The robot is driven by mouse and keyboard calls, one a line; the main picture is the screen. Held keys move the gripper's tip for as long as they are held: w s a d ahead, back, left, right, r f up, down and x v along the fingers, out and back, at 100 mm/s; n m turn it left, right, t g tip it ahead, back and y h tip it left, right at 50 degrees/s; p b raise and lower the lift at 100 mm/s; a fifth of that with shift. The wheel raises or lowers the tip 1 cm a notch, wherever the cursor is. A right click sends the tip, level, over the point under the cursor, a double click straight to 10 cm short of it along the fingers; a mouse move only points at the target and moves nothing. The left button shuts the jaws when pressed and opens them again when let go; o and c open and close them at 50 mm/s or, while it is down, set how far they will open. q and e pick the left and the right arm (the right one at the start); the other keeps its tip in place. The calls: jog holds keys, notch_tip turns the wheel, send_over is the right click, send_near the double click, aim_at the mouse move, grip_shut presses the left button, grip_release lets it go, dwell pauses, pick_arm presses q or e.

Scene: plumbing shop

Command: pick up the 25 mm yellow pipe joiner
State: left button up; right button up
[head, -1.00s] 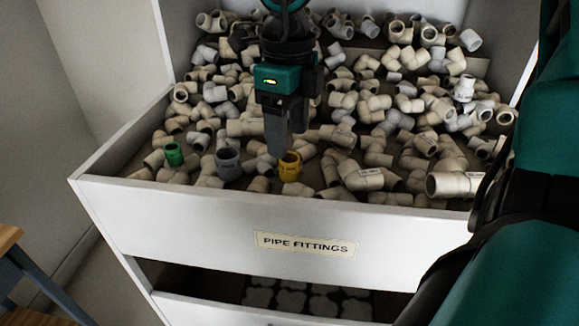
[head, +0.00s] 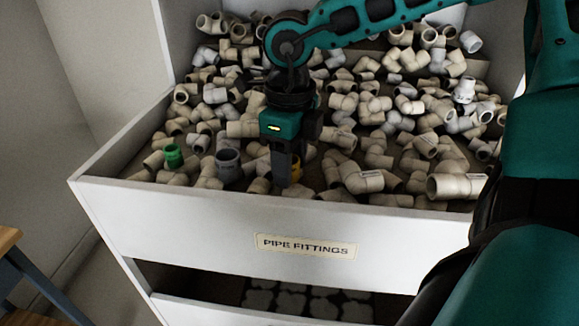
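The yellow pipe joiner (head: 297,168) stands near the front wall of the fittings drawer, among pale fittings. Only a strip of its right side shows; the rest is hidden behind the fingers of my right gripper (head: 283,184). This gripper points straight down, with its fingers low at the joiner, near the front wall. The fingers show as one dark grey block, so I cannot tell whether they are open, shut, or around the joiner. My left gripper is out of view.
A grey joiner (head: 228,163) stands just left of the gripper and a green joiner (head: 173,156) farther left. Many pale elbow and tee fittings fill the drawer (head: 200,207) behind. Its white front wall is labelled PIPE FITTINGS. A lower drawer (head: 200,307) stands below.

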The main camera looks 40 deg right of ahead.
jog(key=c, duration=0.7)
jog(key=shift+r, duration=0.1)
